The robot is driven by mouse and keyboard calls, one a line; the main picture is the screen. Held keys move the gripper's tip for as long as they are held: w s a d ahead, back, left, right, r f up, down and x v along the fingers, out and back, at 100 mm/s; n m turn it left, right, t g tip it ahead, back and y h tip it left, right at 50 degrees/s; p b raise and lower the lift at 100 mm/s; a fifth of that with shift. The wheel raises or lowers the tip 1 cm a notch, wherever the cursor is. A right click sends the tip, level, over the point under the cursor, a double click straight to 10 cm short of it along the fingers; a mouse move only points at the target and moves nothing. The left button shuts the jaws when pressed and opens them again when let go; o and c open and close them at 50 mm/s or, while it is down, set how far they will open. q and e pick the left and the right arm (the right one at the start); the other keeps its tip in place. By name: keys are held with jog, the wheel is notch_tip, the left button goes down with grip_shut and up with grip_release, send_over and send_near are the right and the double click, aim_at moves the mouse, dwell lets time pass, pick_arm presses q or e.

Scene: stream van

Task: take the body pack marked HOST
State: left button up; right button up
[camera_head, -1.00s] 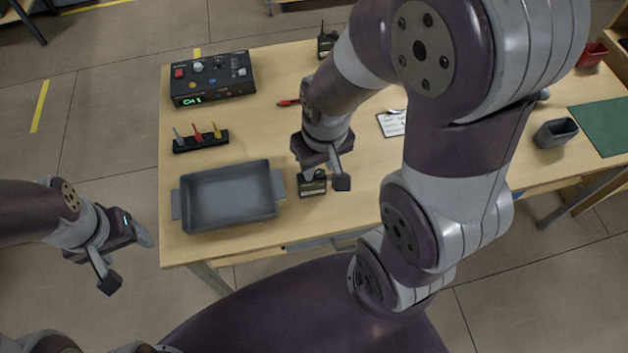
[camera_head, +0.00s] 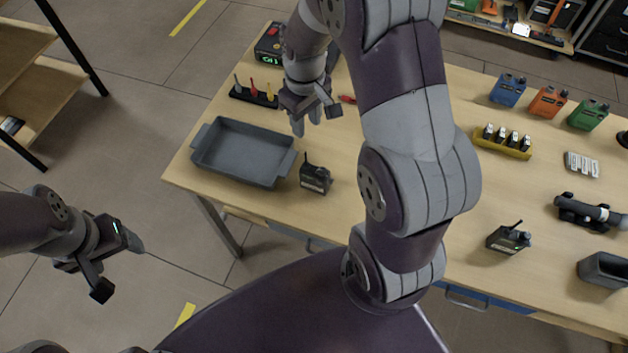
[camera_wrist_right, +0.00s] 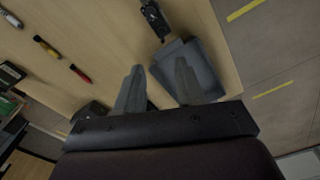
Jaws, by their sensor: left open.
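A black body pack (camera_head: 315,179) with a short antenna and a pale label stands on the table just right of the grey tray (camera_head: 199,160). Another body pack (camera_head: 508,239) stands farther right, near the front edge. Their label text is too small to read, so I cannot tell which says HOST. My right gripper (camera_head: 309,122) is above the table, behind and apart from the nearer pack. Its fingers are spread and empty in the right wrist view (camera_wrist_right: 158,88), where a dark pack (camera_wrist_right: 154,20) shows beyond them. My left gripper (camera_head: 122,268) is open and empty, off the table's left side.
A rack with coloured tools (camera_head: 254,95) and a control box (camera_head: 268,45) stand behind the tray. To the right are a yellow battery holder (camera_head: 502,144), coloured canisters (camera_head: 548,102), a dark cylindrical device (camera_head: 588,211) and a grey bin (camera_head: 605,270). My right arm covers the table's middle.

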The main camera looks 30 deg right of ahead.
send_over(306, 155)
jog(key=w, duration=0.2)
notch_tip(306, 155, down, 6)
jog(key=s+f+p, duration=0.1)
jog(key=f+p, duration=0.1)
jog(key=f, duration=0.1)
jog(key=shift+s+d, duration=0.15)
jog(key=shift+s, duration=0.25)
notch_tip(306, 155, down, 3)
jog(key=shift+r, duration=0.1)
jog(key=shift+w+f, duration=0.2)
jog(key=shift+f, duration=0.25)
pick_arm(q)
jog(key=shift+w+a+r, duration=0.1)
jog(key=shift+w+r, duration=0.2)
jog(key=shift+r, duration=0.25)
jog(key=shift+w+a+r, duration=0.1)
jog(key=shift+w+r, duration=0.15)
jog(key=shift+r, duration=0.3)
pick_arm(e)
jog(key=shift+s, duration=0.15)
jog(key=c, duration=0.4)
jog(key=shift+r, duration=0.1)
grip_shut()
